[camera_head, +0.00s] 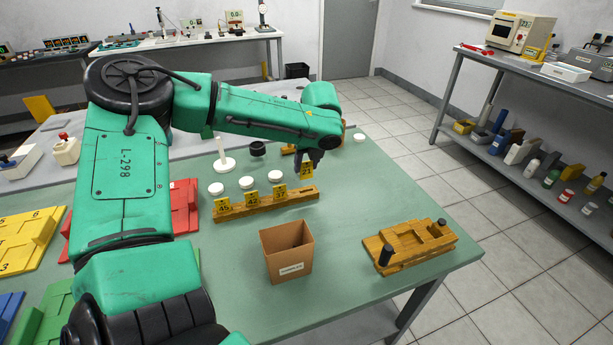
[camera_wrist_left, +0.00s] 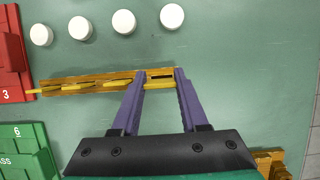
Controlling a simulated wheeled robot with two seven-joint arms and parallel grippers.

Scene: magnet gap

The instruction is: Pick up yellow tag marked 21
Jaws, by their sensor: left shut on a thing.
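The yellow tag marked 21 (camera_head: 307,170) is between the fingertips of my left gripper (camera_head: 309,156). It hangs upright, a little above the right end of the wooden rack (camera_head: 265,206). In the left wrist view, my left gripper (camera_wrist_left: 160,73) has its two purple fingers on either side of the tag's thin yellow edge (camera_wrist_left: 160,70). Yellow tags marked 45 (camera_head: 224,206), 42 (camera_head: 252,201) and 37 (camera_head: 280,194) stand in the rack to the left. My right gripper is not in view.
An open cardboard box (camera_head: 287,251) stands in front of the rack. A wooden tray with black knobs (camera_head: 409,246) lies to its right. White discs (camera_head: 246,183) lie behind the rack. Red (camera_head: 185,205) and yellow (camera_head: 25,238) boards are at the left.

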